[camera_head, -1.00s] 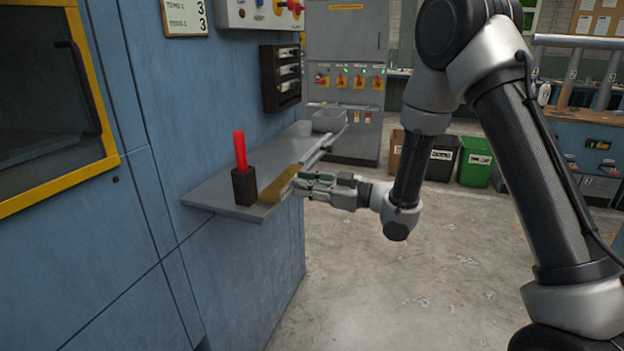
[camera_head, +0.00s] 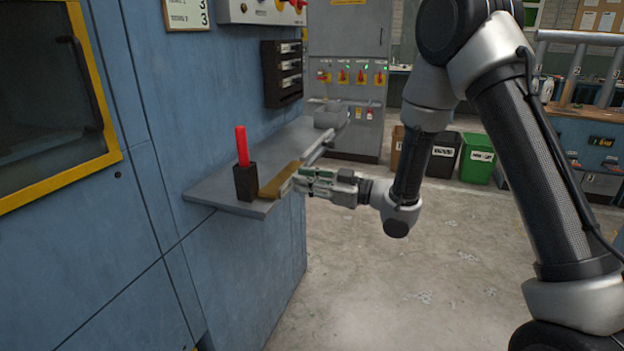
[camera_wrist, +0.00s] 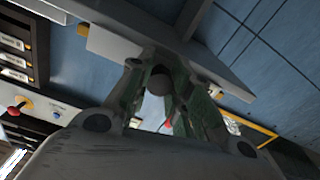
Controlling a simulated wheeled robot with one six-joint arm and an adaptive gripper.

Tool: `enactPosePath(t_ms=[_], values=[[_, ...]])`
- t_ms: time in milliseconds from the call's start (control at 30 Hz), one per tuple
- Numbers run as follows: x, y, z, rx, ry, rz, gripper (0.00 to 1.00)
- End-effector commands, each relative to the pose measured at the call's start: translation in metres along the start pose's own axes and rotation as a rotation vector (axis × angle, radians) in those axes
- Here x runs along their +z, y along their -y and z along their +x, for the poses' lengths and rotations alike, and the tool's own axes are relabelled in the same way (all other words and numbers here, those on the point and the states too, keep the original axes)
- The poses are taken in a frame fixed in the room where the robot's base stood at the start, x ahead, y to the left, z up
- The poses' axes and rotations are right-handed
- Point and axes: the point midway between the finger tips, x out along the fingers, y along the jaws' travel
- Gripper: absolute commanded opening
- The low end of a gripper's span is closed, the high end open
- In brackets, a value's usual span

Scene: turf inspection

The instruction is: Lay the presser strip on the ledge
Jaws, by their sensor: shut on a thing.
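A flat brass-coloured strip, which I take for the presser strip (camera_head: 277,181), is at the front edge of the grey ledge (camera_head: 222,190), between a black holder and my gripper. My gripper (camera_head: 299,182) reaches in from the right at about ledge height, its green-padded fingers shut at the strip's right side. In the wrist view, the fingers (camera_wrist: 163,95) close around a dark rounded part below the ledge's edge. The gripped part is mostly hidden, and I cannot tell whether the strip's full length touches the ledge.
The black holder (camera_head: 245,184) with a red handle (camera_head: 242,146) stands on the ledge close left of the strip. A grey box (camera_head: 330,116) sits at the ledge's far end. The blue machine wall (camera_head: 160,230) borders the ledge.

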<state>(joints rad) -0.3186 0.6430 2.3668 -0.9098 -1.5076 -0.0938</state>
Motion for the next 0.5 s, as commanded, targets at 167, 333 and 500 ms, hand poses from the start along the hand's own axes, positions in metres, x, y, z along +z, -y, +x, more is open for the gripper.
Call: enactPosePath(t_ms=[167, 333, 500], values=[[-0.0002, -0.0003, 0.0, 0.0, -0.001, 0.0, 0.0], [0.0013, 0.0, -0.0001, 0.001, -0.001, 0.0, 0.0], [0.0031, 0.0003, -0.0001, 0.001, -0.001, 0.0, 0.0]])
